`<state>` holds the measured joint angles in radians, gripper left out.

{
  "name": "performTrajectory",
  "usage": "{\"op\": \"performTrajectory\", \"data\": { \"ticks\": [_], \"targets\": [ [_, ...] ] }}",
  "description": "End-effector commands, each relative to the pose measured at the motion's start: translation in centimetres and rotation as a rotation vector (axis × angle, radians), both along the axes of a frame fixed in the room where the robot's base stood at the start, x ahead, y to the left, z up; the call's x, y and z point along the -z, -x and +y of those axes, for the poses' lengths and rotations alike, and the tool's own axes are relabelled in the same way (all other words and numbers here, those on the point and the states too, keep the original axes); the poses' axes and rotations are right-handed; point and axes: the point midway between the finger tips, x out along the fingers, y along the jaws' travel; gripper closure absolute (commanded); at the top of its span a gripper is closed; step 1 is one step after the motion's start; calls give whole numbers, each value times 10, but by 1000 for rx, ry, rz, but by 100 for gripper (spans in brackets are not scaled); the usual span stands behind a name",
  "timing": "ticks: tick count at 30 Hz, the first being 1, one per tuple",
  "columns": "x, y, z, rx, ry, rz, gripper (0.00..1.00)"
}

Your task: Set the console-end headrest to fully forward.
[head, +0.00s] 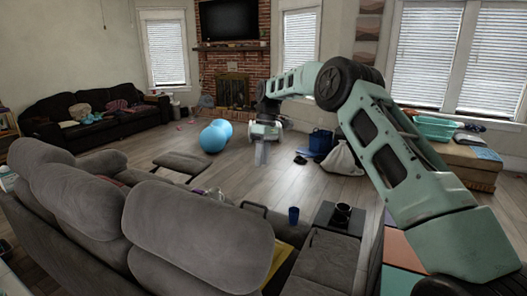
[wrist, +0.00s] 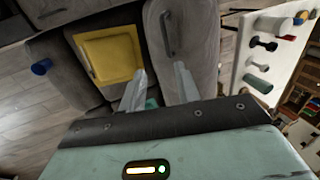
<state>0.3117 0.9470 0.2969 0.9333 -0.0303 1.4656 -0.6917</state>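The grey sofa (head: 45,230) stands in the foreground of the head view with its back toward me. Its large right headrest (head: 200,232) is nearest the console (head: 335,215), and its front face is mostly hidden there. A dark bar handle (head: 254,207) rises just beyond it. In the wrist view a dark bar handle (wrist: 169,34) is on a grey padded piece (wrist: 150,30), beside a yellow square (wrist: 108,55) on the seat. My gripper (head: 262,155) is out over the floor beyond the sofa, apart from the headrest. In the wrist view its fingers (wrist: 160,80) are apart and empty.
A blue cup (head: 293,215) stands near the console, and a dark cup (head: 343,211) is on it. The wrist view shows a white surface with dumbbells (wrist: 264,43). Open floor lies beyond the sofa.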

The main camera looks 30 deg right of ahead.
Motion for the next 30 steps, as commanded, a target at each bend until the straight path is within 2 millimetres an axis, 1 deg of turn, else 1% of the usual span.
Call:
{"op": "performTrajectory", "data": {
  "ticks": [1,3,6,9,13,28,30],
  "targets": [
    [-8,-2,-2,1,1,-4,68],
    [-18,-4,-4,1,0,-2,68],
    [-29,-5,-7,-1,0,-2,68],
    [-35,-6,-8,-1,0,0,68],
    [-38,-6,-9,0,0,0,68],
    [-37,-6,-8,-1,0,0,68],
    [-40,-3,7,-10,2,-1,68]
  ]
}}
